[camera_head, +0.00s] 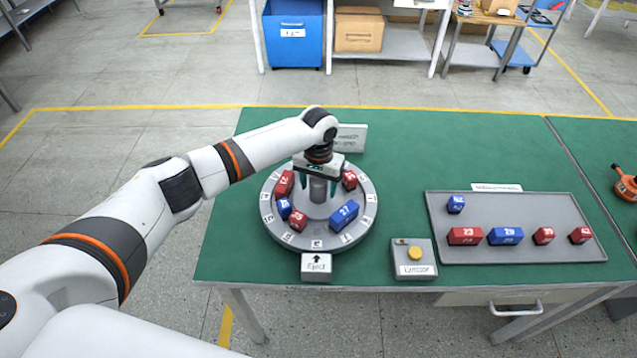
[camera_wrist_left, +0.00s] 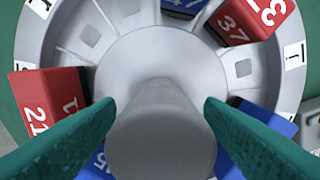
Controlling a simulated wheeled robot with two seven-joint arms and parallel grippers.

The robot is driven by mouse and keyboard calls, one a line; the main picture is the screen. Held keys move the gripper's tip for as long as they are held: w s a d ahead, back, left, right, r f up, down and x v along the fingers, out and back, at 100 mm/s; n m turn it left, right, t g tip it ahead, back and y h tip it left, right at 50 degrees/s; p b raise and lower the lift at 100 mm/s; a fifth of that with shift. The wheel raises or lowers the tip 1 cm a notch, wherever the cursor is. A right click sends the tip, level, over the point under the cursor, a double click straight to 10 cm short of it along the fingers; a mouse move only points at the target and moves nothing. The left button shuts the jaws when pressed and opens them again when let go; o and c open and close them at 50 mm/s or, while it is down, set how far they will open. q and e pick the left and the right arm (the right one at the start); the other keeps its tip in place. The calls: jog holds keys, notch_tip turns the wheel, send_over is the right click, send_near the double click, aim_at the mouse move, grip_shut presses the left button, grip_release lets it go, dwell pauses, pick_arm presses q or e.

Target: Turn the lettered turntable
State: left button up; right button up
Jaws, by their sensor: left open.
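The lettered turntable (camera_head: 366,217) is a round grey disc with white letter tags on its rim, standing on the green table. Red and blue numbered blocks sit around it, among them a blue block (camera_head: 344,214) and a red block (camera_head: 284,183). A grey central post (camera_head: 318,188) rises from its middle; it also shows in the left wrist view (camera_wrist_left: 160,125). My left gripper (camera_head: 318,187) is above the turntable, pointing down, with its green fingers open on either side of the post. I cannot tell whether they touch it. My right gripper is not in view.
A sign with an up arrow (camera_head: 316,267) stands at the turntable's front. A grey box with a yellow button (camera_head: 414,253) is to its right. A grey tray (camera_head: 470,256) with several numbered blocks lies further right. A white sign (camera_head: 352,138) stands behind the turntable.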

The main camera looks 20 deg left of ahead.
pick_arm(q)
jog(key=shift+c, duration=0.5)
grip_shut()
